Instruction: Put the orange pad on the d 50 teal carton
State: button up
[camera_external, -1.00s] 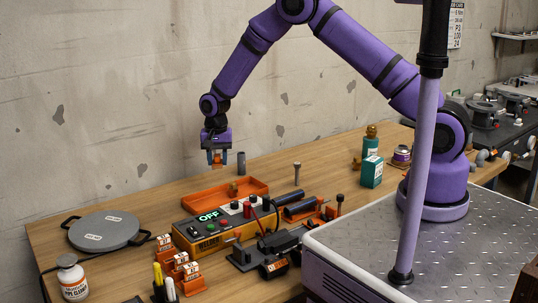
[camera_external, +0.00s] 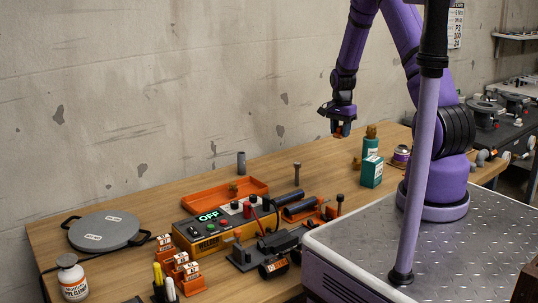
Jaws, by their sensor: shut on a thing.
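My gripper (camera_external: 337,128) is high above the back right of the table, shut on a small orange pad (camera_external: 337,131). Much of the pad is hidden between the fingers. The teal carton (camera_external: 372,172) stands upright on the table, to the right of and below my gripper, well apart from it. Its label is too small to read. A teal bottle with a brown top (camera_external: 370,147) stands just behind the carton.
A purple-banded can (camera_external: 401,155) stands right of the carton. A grey post (camera_external: 297,174), an orange tray (camera_external: 218,192), a welder box (camera_external: 212,233) and dark pipes (camera_external: 300,207) lie to the left. Bare table (camera_external: 335,170) shows left of the carton.

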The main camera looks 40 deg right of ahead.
aim_at(373, 158)
jog(key=s+d+m, duration=0.3)
jog(key=s+d, duration=0.5)
jog(key=s, duration=0.1)
jog(key=shift+s+f, duration=0.15)
jog(key=shift+f, duration=3.35)
jog(key=shift+f, duration=0.15)
jog(key=o, duration=0.9)
